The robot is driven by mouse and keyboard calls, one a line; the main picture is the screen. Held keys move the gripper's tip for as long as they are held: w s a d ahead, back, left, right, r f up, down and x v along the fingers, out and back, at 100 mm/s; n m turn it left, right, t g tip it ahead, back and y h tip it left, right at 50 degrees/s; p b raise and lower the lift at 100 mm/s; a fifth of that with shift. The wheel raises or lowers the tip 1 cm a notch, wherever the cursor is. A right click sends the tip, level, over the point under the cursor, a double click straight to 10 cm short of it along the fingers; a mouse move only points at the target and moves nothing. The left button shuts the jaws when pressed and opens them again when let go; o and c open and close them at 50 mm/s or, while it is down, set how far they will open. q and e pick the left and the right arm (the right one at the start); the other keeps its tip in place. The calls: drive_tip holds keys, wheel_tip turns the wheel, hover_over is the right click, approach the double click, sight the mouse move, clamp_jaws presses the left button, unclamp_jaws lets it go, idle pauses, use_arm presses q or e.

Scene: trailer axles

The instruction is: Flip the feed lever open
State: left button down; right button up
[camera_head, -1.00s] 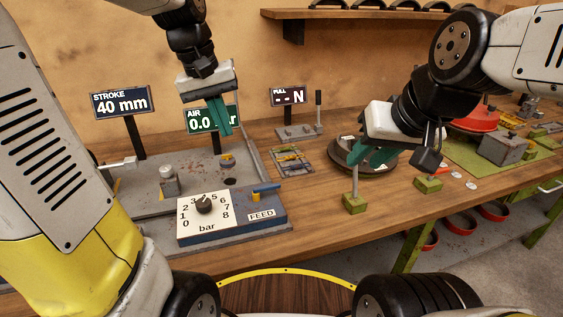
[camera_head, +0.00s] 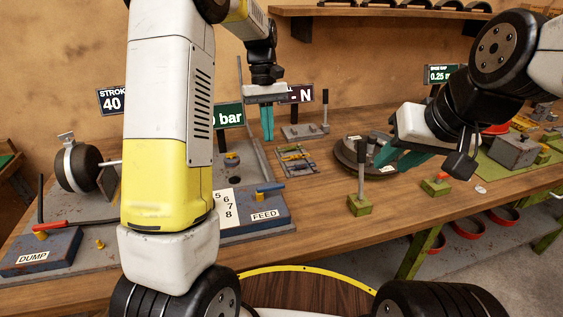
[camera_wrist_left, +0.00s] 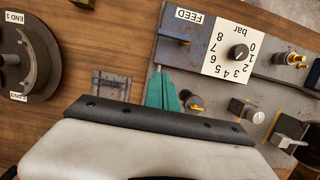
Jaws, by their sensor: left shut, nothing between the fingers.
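The feed lever (camera_head: 270,187) is a short blue handle on a yellow pivot, lying about flat on top of the blue box (camera_head: 284,214) behind the FEED label. In the left wrist view the lever (camera_wrist_left: 174,40) shows near the upper middle, beside the upside-down FEED label. My left gripper (camera_head: 267,138) has its teal fingers together and empty, pointing down, above and behind the box and apart from the lever. In the left wrist view the fingers (camera_wrist_left: 160,78) point towards the box. My right gripper (camera_head: 392,160) is to the right, its fingers apart, near the round turntable.
A DUMP box (camera_head: 38,252) with a red lever stands at the left. An upright lever on a green base (camera_head: 360,206) stands right of the FEED box. The turntable (camera_head: 350,153) is behind it. My left arm hides most of the dial panel.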

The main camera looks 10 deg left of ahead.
use_arm(q)
drive_tip(key=x, duration=1)
drive_tip(key=shift+s+d, duration=0.25)
drive_tip(key=shift+s, duration=0.35)
drive_tip(key=shift+s+d, duration=0.25)
drive_tip(key=shift+s, duration=0.4)
drive_tip(key=shift+s+d, duration=0.3)
drive_tip(key=shift+s, duration=0.3)
